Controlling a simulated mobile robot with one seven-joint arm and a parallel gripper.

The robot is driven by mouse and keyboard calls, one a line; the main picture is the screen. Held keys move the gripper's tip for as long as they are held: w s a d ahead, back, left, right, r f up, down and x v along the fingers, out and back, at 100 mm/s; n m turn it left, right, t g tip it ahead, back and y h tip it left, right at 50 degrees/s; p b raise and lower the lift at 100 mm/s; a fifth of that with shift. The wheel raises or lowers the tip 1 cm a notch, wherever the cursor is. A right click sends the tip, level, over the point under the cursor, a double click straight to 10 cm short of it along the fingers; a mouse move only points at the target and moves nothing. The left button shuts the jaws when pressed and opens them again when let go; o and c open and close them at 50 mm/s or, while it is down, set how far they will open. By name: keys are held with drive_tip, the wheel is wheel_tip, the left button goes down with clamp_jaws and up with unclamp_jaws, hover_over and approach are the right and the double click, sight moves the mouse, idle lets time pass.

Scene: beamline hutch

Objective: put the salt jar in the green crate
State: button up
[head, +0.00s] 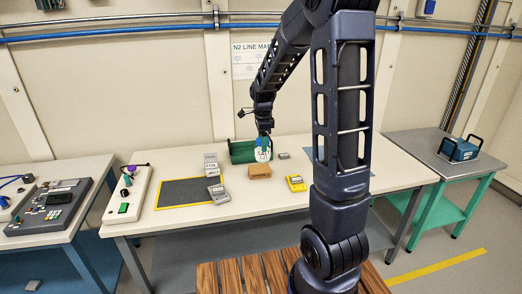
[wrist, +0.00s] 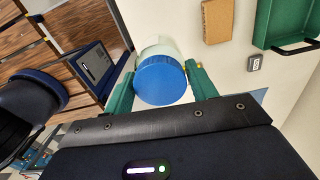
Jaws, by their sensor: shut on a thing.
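The salt jar (head: 263,155) is white with a label, and its blue lid (wrist: 160,80) faces the camera in the wrist view. My gripper (head: 265,140) has its green fingers shut on the jar, one on each side in the wrist view (wrist: 160,88). The green crate (head: 240,153) stands at the back of the middle table. In the head view the jar covers part of the crate's right side. In the wrist view the crate (wrist: 284,28) is at the upper right, apart from the jar. The crate's floor is mostly hidden.
A tan block (head: 260,171), a yellow device (head: 296,184) and a small grey item (head: 284,155) lie near the crate. A side table holds a blue case (head: 460,149).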

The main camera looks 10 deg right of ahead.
drive_tip(key=w+d+r, duration=0.1)
drive_tip(key=w, duration=3.5)
drive_tip(key=shift+n, duration=0.4)
drive_tip(key=f, duration=1.9)
drive_tip(key=shift+w+f, duration=0.2)
drive_tip(key=shift+f, duration=0.2)
drive_tip(key=shift+f, duration=0.15)
drive_tip(key=o, duration=1.2)
